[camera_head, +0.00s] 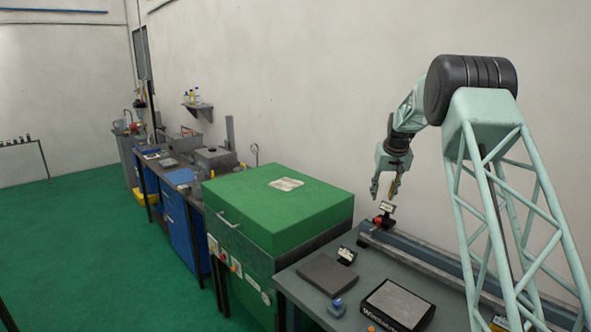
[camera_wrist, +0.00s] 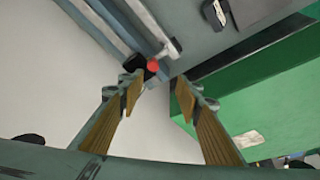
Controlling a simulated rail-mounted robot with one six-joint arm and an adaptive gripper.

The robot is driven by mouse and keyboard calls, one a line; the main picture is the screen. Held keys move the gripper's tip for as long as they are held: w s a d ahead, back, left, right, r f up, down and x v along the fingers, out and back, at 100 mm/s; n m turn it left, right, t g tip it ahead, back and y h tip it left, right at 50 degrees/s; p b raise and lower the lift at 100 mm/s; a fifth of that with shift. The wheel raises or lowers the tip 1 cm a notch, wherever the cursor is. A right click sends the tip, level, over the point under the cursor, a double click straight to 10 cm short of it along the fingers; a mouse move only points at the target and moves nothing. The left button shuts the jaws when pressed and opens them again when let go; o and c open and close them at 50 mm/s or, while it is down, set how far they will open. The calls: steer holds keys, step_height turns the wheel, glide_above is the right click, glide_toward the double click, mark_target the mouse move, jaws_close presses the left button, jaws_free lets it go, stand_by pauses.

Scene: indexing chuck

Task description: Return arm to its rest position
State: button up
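My gripper (camera_head: 385,189) hangs at the end of my arm, above the back of the grey workbench (camera_head: 290,279). In the wrist view its two fingers (camera_wrist: 154,98) with tan pads stand apart, and nothing shows between them. Below it in the head view, a small device with a red part (camera_head: 379,221) sits at the left end of a long rail (camera_head: 420,254). The red part also shows just beyond the fingertips in the wrist view (camera_wrist: 153,65). The gripper looks apart from it.
A large green box (camera_head: 280,205) stands left of the workbench. A dark flat plate (camera_head: 327,273), a small blue item (camera_head: 338,307) and a framed grey pad (camera_head: 398,305) lie on the bench. The white wall is close behind my arm. Open green floor lies at the left.

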steer(key=s+a+r+b, duration=0.1)
steer(key=s+a+r, duration=0.2)
steer(key=s+r, duration=0.55)
steer(key=s+a+r+b, duration=0.1)
steer(key=s+a+r, duration=0.3)
steer(key=s+r, duration=0.45)
steer(key=s+a+r+b, duration=0.1)
steer(key=s+a+r, duration=0.1)
steer(key=s, duration=0.9)
steer(key=s+a+r+b, duration=0.1)
steer(key=s+a+r, duration=0.1)
steer(key=s, duration=0.9)
steer(key=s+a+f+b, duration=0.1)
steer(key=s+a+b, duration=0.2)
steer(key=s, duration=2)
steer(key=s+f+b, duration=0.1)
steer(key=s+f, duration=0.3)
steer(key=s, duration=0.6)
steer(key=s+a+f, duration=0.1)
steer(key=s+f, duration=0.4)
steer(key=s, duration=0.6)
steer(key=shift+s+a+f+n+b, duration=0.15)
steer(key=shift+a+f+n+b, duration=0.05)
steer(key=shift+a+n+b, duration=0.15)
